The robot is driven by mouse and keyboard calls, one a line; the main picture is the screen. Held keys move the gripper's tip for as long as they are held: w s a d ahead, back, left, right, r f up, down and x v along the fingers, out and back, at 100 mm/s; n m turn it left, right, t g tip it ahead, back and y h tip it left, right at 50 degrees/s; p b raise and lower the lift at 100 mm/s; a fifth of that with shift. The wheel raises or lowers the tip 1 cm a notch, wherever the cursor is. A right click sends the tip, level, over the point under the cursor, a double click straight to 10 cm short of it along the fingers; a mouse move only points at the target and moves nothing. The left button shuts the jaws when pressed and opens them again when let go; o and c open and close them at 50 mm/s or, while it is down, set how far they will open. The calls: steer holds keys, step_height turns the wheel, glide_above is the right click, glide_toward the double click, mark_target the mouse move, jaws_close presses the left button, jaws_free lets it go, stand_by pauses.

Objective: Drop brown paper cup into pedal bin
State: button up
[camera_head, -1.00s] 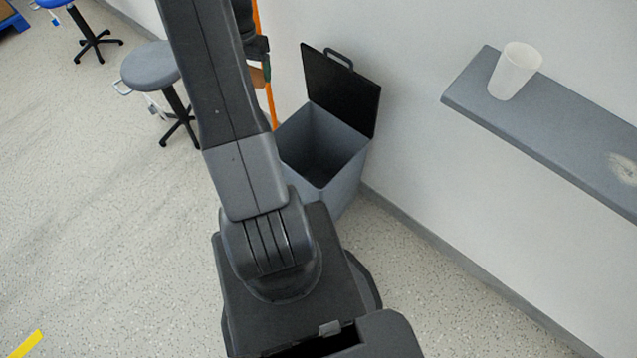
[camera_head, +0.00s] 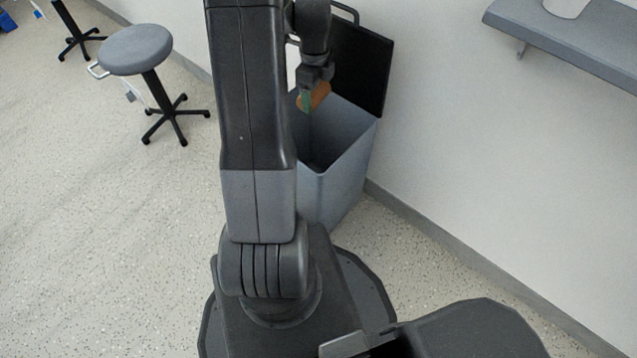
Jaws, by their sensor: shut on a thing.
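The brown paper cup (camera_head: 321,95) is small in view and held in my gripper (camera_head: 312,92), which is shut on it. A green patch shows at its left side. The cup is in front of the raised black lid (camera_head: 362,68) and over the opening of the grey pedal bin (camera_head: 345,180). The bin stands on the floor by the wall with its lid up. My arm hides the bin's left side. I cannot tell exactly how high the cup is above the rim.
A grey wall shelf (camera_head: 570,45) at the upper right carries a white cup (camera_head: 565,7), cut off by the frame edge. A grey stool (camera_head: 136,50) stands at the left.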

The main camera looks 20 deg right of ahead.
step_height(320, 180, down, 8)
steer(key=s+d+m+b, duration=0.1)
steer(key=m+b, duration=0.1)
steer(key=b, duration=0.4)
steer(key=shift+s+d+f+m+b, duration=0.25)
steer(key=shift+d+m+b, duration=0.05)
steer(key=shift+d+m, duration=0.1)
steer(key=o, duration=1)
steer(key=shift+r, duration=0.1)
step_height(320, 180, up, 14)
steer(key=p, duration=0.5)
